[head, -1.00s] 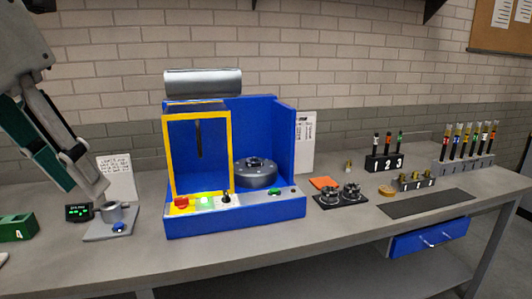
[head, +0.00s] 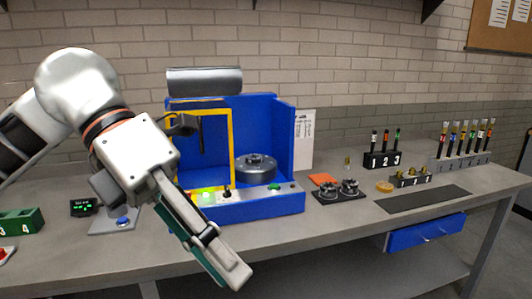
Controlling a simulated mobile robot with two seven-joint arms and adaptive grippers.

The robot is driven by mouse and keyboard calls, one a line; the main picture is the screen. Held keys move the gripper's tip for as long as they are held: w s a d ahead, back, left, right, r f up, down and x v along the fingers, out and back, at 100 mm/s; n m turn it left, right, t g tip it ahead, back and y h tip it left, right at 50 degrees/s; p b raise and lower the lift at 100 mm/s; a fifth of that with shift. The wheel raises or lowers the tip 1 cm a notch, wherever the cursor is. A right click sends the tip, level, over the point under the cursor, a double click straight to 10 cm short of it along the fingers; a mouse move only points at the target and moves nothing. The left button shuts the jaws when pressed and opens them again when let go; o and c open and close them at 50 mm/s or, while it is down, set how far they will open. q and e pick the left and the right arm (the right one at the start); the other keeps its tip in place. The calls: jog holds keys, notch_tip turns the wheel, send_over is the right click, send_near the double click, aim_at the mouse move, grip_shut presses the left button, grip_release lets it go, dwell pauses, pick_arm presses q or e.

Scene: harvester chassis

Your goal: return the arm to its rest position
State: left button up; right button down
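My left arm comes in from the left, and its gripper (head: 226,266) hangs in front of the bench's front edge, pointing down and to the right. The gripper is seen from the side, its teal finger parts partly behind grey ones. I see nothing held, but whether the fingers are apart cannot be told. The arm and gripper cover the left part of the blue machine (head: 265,208) with its yellow-framed door (head: 230,145), and part of the small grey stand (head: 125,222). My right gripper is not in view.
On the grey bench (head: 340,222) are a green block (head: 22,222), a small display (head: 84,208), a black plate with two round parts (head: 340,190), a numbered black rack (head: 384,160) and a tube rack (head: 463,161). A blue drawer (head: 425,234) sits under the bench. Space before the bench is open.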

pick_arm(q)
jog(key=d+r+g+h, duration=0.1)
jog(key=d+g+h, duration=0.3)
jog(key=d+h, duration=0.2)
jog(key=w+n+t+h, duration=0.3)
jog(key=w+n+h, duration=0.4)
jog(key=h, duration=0.2)
jog(key=w+a+f+n+t+y, duration=0.4)
jog(key=w+f+n+t, duration=0.2)
jog(key=f+n+t, duration=0.5)
jog(key=w+a+f+n+t+y, duration=0.5)
jog(key=f+n+t, duration=0.3)
jog(key=n+t, duration=0.45)
jog(key=s+a+f+n+g+y, duration=0.1)
jog(key=s+a+f+n+y, duration=0.15)
jog(key=f, duration=0.75)
jog(key=s+a+f+n+g+y, duration=0.2)
jog(key=a+f+n+y, duration=0.15)
jog(key=f, duration=0.55)
jog(key=s+a+f+n+g+y, duration=0.1)
jog(key=s+a+f+n+y, duration=0.2)
jog(key=f, duration=0.7)
jog(key=s+a+f+n+g+y, duration=0.1)
jog(key=s+a+f+g+y, duration=0.1)
jog(key=s+f, duration=0.8)
jog(key=shift+a+f+n+g+y, duration=0.3)
jog(key=shift+a+g, duration=0.2)
jog(key=shift+g, duration=0.65)
